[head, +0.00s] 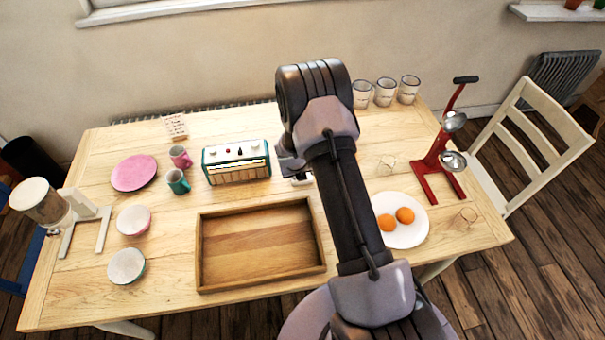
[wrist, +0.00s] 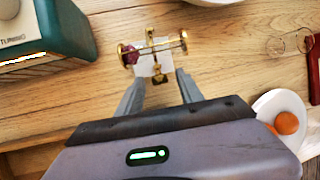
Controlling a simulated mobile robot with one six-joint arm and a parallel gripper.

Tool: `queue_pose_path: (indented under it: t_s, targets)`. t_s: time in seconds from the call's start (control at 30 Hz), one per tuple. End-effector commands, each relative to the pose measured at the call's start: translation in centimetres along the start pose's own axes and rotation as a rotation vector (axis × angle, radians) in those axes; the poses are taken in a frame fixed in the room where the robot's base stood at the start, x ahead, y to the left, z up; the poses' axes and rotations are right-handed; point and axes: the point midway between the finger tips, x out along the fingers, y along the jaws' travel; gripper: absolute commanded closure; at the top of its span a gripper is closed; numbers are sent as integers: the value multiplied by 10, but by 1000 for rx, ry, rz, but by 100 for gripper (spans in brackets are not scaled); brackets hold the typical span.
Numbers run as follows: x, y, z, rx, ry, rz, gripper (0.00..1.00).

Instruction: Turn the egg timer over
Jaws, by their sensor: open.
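The egg timer (wrist: 154,50) shows in the wrist view just beyond my fingertips. It has a brass frame and a pale plate at its middle. Its long axis runs left to right in the picture, with purple matter at the left end (wrist: 128,54). My gripper (wrist: 158,82) is open, one finger on each side of the near middle of the timer. Nothing is held, and I cannot tell whether a finger touches it. In the head view my gripper (head: 292,168) is over the table's middle, and my arm mostly hides the timer.
A teal and cream appliance (head: 236,162) stands close left of my gripper. A wooden tray (head: 204,250) lies in front. A white plate (head: 408,236) with orange balls, a glass (head: 386,166) and a red stand (head: 436,165) are to the right.

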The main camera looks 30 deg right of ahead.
Motion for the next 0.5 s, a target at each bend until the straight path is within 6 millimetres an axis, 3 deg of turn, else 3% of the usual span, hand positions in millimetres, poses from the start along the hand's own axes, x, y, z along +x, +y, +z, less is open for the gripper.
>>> queue_pose_path:
  t_s: [0.13, 0.33, 0.5]
  targets:
    - [0, 0, 0, 0, 0, 0, 60]
    - [-1, 0, 0, 0, 0, 0, 99]
    - [-1, 0, 0, 1, 0, 1, 100]
